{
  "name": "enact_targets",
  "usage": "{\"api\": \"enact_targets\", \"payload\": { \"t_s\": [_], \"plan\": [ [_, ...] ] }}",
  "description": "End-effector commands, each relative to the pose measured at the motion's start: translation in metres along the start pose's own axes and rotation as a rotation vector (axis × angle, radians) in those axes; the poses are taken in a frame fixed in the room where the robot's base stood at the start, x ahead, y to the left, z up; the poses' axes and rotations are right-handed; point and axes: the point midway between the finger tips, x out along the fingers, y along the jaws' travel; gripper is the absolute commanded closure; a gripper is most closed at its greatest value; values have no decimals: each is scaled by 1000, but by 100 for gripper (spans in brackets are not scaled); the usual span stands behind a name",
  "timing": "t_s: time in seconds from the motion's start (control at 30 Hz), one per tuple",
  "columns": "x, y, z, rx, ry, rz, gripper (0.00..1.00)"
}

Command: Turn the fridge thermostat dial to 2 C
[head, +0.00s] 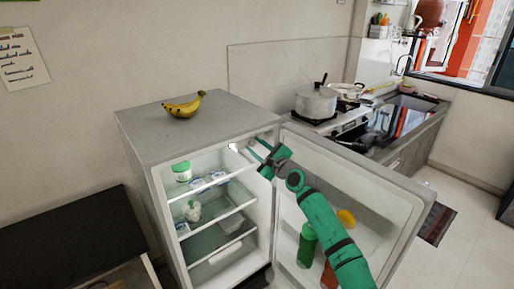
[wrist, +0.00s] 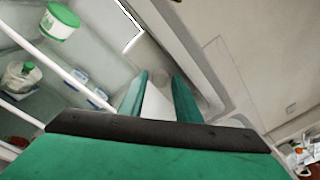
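The fridge (head: 150,135) stands with its door (head: 345,180) swung open to the right. My gripper (head: 253,144) reaches into the upper right of the fridge opening, by a bright lit panel. In the wrist view, the two green fingers of my gripper (wrist: 160,78) stand apart with nothing held between them. A small pale rounded shape shows just at and beyond the fingertips; it may be the thermostat dial, but I cannot tell. No dial numbers or pointer can be read. In the head view the dial is not made out.
Fridge shelves hold a green-lidded tub (head: 182,170), a white container (head: 192,211) and small packs. A green bottle (head: 307,245) stands in the door. Bananas (head: 183,105) lie on top of the fridge. A stove with a pot (head: 316,101) is behind the door.

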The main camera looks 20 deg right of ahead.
Motion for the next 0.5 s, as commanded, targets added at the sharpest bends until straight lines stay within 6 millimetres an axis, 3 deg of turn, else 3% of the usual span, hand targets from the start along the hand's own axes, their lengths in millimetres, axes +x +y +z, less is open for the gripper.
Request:
{"api": "enact_targets", "payload": {
  "t_s": [0.2,0.33,0.5],
  "plan": [
    [0,0,0,0,0,-1,70],
    [0,-1,0,0,0,-1,98],
    [0,-1,0,2,1,-1,100]
  ]
}}
